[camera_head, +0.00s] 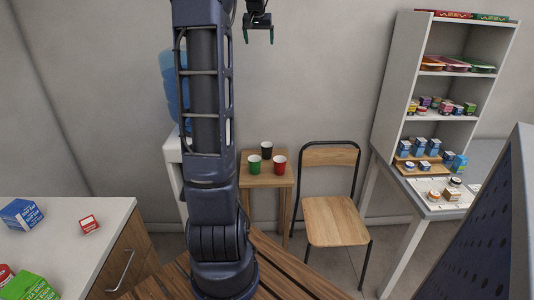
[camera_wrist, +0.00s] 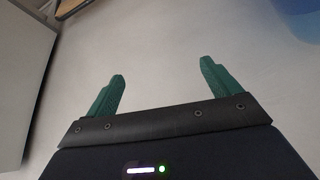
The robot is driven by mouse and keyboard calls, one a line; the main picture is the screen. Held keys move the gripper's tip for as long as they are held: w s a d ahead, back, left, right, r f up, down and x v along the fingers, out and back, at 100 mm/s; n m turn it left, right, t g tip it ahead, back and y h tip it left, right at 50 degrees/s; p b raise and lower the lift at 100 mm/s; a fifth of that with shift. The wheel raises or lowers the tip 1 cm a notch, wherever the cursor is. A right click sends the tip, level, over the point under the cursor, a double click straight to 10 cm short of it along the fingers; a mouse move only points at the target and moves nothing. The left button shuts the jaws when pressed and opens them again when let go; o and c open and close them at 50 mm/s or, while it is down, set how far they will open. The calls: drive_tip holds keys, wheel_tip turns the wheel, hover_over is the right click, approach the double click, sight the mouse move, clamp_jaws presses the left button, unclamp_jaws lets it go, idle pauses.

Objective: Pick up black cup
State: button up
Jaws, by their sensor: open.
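The black cup (camera_head: 266,150) stands upright on a small wooden table (camera_head: 268,181) against the back wall in the head view. A green cup (camera_head: 254,164) stands in front of it to the left, and a red cup (camera_head: 280,164) in front to the right. My gripper (camera_head: 259,38) is high above the table near the top edge of the head view, well apart from the cups. In the wrist view its green fingers (camera_wrist: 163,88) are spread with nothing between them. No cup shows in the wrist view.
A wooden chair (camera_head: 335,219) stands right of the table. A water dispenser (camera_head: 172,150) is on its left, partly behind my arm. A shelf unit (camera_head: 408,75) with several boxes and jars is at right. A white counter (camera_head: 60,245) with boxes is at left.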

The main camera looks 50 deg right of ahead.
wheel_tip(320, 180, down, 2)
drive_tip(key=s+d, duration=0.1)
drive_tip(key=d, duration=0.2)
hover_over(267, 151)
drive_tip(key=a, duration=0.2)
wheel_tip(267, 151, down, 48)
drive_tip(key=x, duration=0.5)
drive_tip(key=shift+s+d+f, duration=0.1)
drive_tip(key=shift+s, duration=0.15)
drive_tip(key=shift+d+x, duration=0.2)
drive_tip(key=shift+x, duration=1.15)
drive_tip(key=shift+d+x, duration=0.15)
drive_tip(key=shift+x, duration=1.25)
drive_tip(key=c, duration=1)
